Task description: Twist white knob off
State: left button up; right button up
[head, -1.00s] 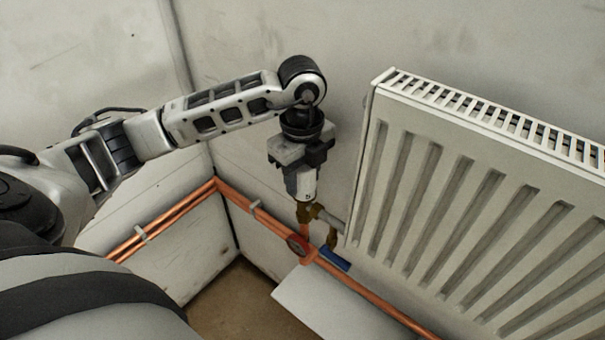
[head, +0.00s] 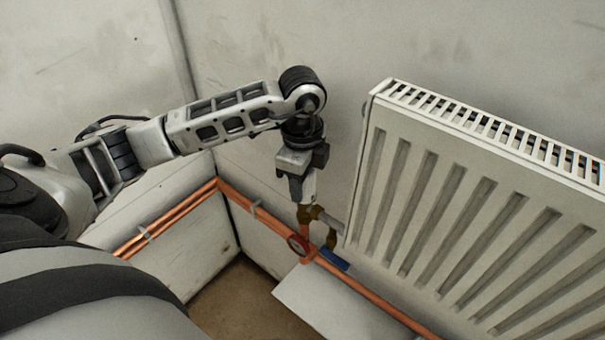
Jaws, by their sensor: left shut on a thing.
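The white knob (head: 309,186) sits upright above a brass valve (head: 306,213) at the lower left side of the radiator. My left gripper (head: 302,188) points down over it and is shut on the knob. The gripper body and fingers hide the knob's upper part and left side. I cannot tell whether the knob is still joined to the valve. My right gripper is not in view.
The white radiator (head: 450,210) stands close on the right. Copper pipes (head: 375,300) run low along the walls.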

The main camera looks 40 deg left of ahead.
pick_arm(q)
jog(key=shift+r, duration=0.2)
jog(key=shift+r+p, duration=0.4)
jog(key=shift+p, duration=0.15)
jog(key=shift+r, duration=0.1)
jog(key=shift+r+p, duration=1)
jog(key=shift+r, duration=0.2)
jog(key=shift+r+p, duration=0.4)
jog(key=shift+r, duration=0.8)
